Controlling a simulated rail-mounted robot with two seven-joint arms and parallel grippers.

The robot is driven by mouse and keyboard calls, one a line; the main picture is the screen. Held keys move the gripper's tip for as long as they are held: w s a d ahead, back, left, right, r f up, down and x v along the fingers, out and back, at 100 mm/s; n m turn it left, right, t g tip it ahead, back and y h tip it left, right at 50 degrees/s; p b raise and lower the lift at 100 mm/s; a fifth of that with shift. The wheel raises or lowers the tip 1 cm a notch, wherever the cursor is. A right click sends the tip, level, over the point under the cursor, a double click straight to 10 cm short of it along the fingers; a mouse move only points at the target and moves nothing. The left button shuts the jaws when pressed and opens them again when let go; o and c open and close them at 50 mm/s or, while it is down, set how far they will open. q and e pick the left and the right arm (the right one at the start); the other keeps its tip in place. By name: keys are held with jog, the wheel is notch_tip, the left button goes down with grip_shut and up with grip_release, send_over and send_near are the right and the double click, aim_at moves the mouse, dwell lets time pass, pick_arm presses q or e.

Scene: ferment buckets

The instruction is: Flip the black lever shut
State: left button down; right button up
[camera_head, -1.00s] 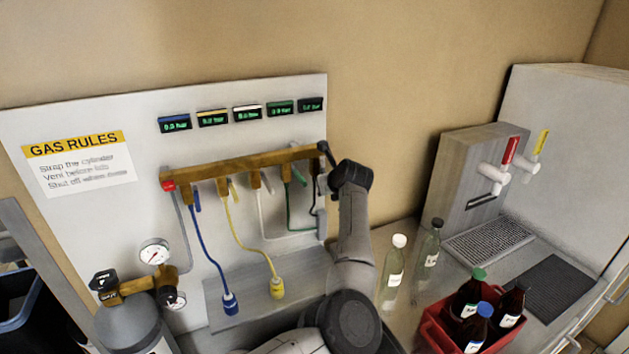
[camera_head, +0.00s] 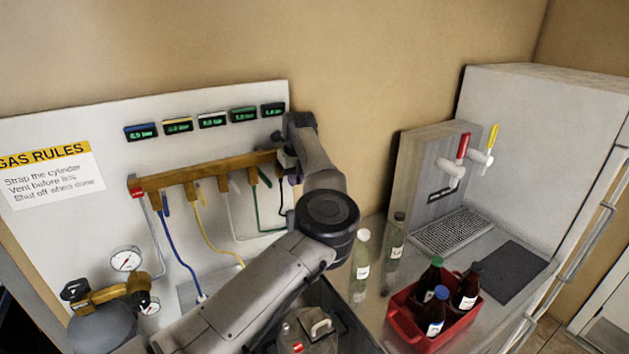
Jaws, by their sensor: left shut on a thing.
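The brass gas manifold (camera_head: 209,172) runs across the white wall panel, with coloured levers and hoses along it. The blue lever (camera_head: 165,204), yellow lever (camera_head: 198,190) and green lever (camera_head: 265,178) hang below it. My left gripper (camera_head: 287,160) is at the manifold's right end, at the black-hose outlet, and is shut on the black lever. The gripper and wrist hide most of that lever, so its angle cannot be told. The black hose (camera_head: 282,211) hangs just below. My right gripper is not in view.
My left arm crosses the lower middle, above the counter. Right of it stand two clear bottles (camera_head: 361,262), a red crate (camera_head: 412,330) with brown bottles, and a tap tower (camera_head: 428,170). A gauge (camera_head: 126,260) and regulator sit at lower left.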

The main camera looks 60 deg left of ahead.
aim_at(298, 178)
pick_arm(q)
jog(key=shift+r+h, duration=0.2)
jog(key=shift+h, duration=0.2)
jog(key=c, duration=1.2)
grip_release()
jog(key=shift+o, duration=0.2)
jog(key=shift+d+r, duration=0.1)
jog(key=shift+r, duration=0.5)
notch_tip(298, 178, up, 13)
jog(key=d+b, duration=0.1)
jog(key=b, duration=0.1)
jog(key=shift+d+f, duration=0.2)
jog(key=shift+d, duration=0.05)
jog(key=shift+f, duration=0.1)
